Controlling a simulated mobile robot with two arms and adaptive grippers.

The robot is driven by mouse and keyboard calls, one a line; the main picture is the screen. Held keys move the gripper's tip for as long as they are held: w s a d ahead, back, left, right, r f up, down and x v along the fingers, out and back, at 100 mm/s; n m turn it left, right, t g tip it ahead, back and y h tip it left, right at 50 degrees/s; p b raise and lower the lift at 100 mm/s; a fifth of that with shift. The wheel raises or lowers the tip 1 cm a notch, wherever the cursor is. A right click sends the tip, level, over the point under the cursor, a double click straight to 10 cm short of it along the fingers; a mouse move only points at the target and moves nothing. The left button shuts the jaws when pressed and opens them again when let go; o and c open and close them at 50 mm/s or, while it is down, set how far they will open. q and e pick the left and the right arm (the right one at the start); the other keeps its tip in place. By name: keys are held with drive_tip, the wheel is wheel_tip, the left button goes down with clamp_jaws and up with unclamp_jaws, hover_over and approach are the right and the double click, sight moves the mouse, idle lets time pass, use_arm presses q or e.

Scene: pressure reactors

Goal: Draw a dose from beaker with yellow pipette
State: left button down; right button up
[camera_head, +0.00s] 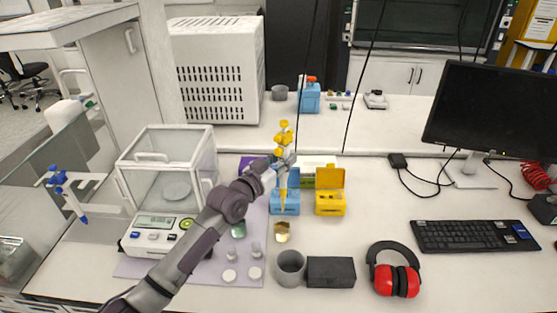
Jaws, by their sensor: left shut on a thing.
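The yellow pipette (283,136) stands upright in my left gripper (282,166), which is shut on its body. Its lower end points down in front of the blue box (292,208); I cannot tell whether it touches anything. A small glass beaker (282,234) with amber-brown contents stands on the table just in front of the blue box, nearly below the pipette. My left arm reaches in from the lower left. My right gripper is not in view.
An open yellow box (331,203) stands right of the blue one. A grey cup (290,266), a dark block (331,272) and red earmuffs (395,275) are in front. A balance (160,235) is left, and a blue pipette (70,195) hangs farther left. A keyboard (473,236) lies right.

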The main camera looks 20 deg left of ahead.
sight(281, 190)
use_arm(q)
wheel_tip(281, 190, down, 3)
drive_tip(key=shift+w+f+b, duration=0.1)
drive_tip(key=shift+f+b, duration=0.05)
drive_tip(key=shift+b, duration=0.95)
wheel_tip(281, 190, down, 7)
drive_tip(key=b, duration=0.5)
drive_tip(key=shift+b, duration=0.3)
drive_tip(key=shift+f, duration=0.15)
drive_tip(key=shift+a, duration=0.1)
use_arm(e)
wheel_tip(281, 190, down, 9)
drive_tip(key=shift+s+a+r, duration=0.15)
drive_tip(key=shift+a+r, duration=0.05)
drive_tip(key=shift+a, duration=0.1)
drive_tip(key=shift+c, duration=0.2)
